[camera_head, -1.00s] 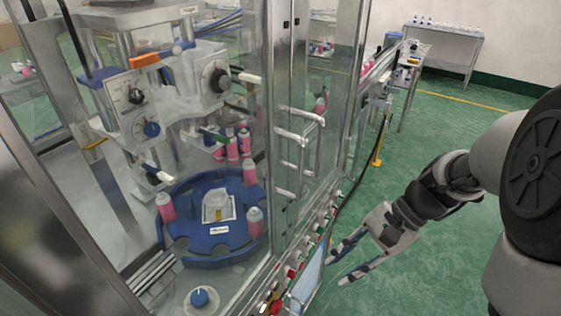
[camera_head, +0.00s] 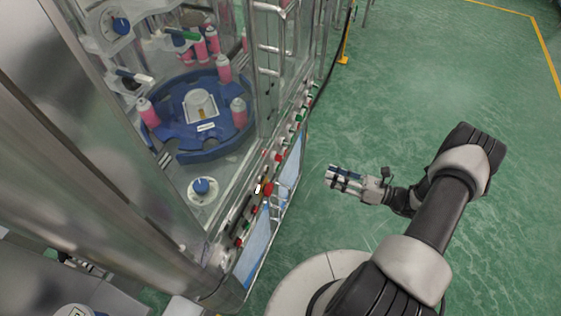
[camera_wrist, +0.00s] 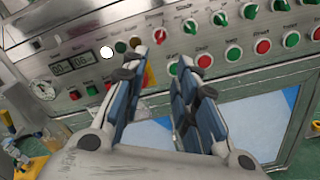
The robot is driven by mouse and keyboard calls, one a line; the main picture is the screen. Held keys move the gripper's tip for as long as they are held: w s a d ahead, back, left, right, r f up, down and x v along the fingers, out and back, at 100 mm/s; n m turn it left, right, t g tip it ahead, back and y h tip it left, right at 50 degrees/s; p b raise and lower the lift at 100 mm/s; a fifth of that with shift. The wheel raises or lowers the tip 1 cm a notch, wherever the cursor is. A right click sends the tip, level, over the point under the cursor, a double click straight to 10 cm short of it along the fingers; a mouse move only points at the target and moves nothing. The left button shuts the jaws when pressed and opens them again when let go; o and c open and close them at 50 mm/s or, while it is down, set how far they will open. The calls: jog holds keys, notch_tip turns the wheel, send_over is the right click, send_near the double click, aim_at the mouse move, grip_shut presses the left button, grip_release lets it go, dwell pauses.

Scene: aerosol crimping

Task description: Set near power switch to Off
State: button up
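The machine's control panel (camera_head: 262,205) runs along its lower front edge. In the wrist view the panel (camera_wrist: 50,60) carries a red switch knob (camera_wrist: 160,35), also visible in the head view (camera_head: 268,188). A white round lamp (camera_wrist: 106,52) sits left of the knob. The labels are too small to read surely, so I cannot tell which control is the near power switch, or its setting. My gripper (camera_head: 329,178) is apart from the panel, to its right in the head view. In the wrist view its fingers (camera_wrist: 163,66) are spread and empty, facing the panel.
Green knobs (camera_wrist: 220,18) and red buttons (camera_wrist: 204,61) line the panel. Small displays (camera_wrist: 82,60) sit left. A metal rail (camera_head: 284,205) projects below the panel. A blue rotary table (camera_head: 190,145) with pink cans is behind glass. The green floor (camera_head: 430,80) is clear.

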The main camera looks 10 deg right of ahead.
aim_at(279, 158)
jog(key=b+x, duration=0.1)
jog(key=x, duration=1.6)
jog(key=shift+a, duration=0.15)
jog(key=shift+w+f, duration=0.1)
jog(key=shift+c, duration=0.4)
grip_shut()
